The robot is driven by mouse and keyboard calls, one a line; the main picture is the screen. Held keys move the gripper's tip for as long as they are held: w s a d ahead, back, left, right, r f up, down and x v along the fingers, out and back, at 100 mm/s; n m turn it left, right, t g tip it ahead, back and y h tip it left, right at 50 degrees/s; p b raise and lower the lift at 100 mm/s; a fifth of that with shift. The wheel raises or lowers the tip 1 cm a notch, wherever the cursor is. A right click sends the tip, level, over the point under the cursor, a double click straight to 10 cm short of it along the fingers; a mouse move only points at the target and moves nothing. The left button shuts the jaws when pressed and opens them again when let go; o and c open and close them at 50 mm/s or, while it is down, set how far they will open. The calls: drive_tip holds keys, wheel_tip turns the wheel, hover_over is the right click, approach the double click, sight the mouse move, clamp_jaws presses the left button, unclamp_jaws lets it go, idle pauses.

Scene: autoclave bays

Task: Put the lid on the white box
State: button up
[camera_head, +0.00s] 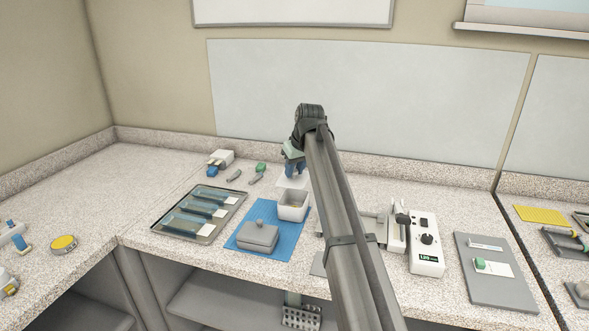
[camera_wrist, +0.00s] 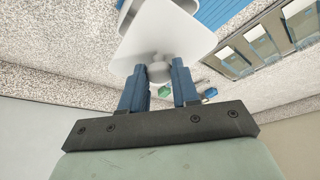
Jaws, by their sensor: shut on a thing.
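My gripper (camera_head: 294,170) is shut on the knob of a white square lid (camera_wrist: 165,32). In the wrist view the two blue fingers (camera_wrist: 160,74) stand on either side of the knob. The lid (camera_head: 290,182) also shows in the head view, just above and slightly behind the white box, apart from it as far as I can tell. The white box (camera_head: 293,212) stands open at the back right of the blue mat (camera_head: 280,246), with something yellowish inside. In the wrist view the lid hides most of the box.
A grey lidded box (camera_head: 258,237) sits on the mat in front of the white box. A metal tray (camera_head: 172,232) of blue pouches lies to the left. A white device with a dial (camera_head: 426,245) stands to the right. Small blue and green items lie behind.

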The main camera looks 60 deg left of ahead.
sight(296, 180)
drive_tip(key=shift+f, duration=0.15)
drive_tip(key=shift+f, duration=3.15)
drive_tip(key=o, duration=1.6)
drive_tip(key=shift+r, duration=0.2)
drive_tip(key=shift+r, duration=3.3)
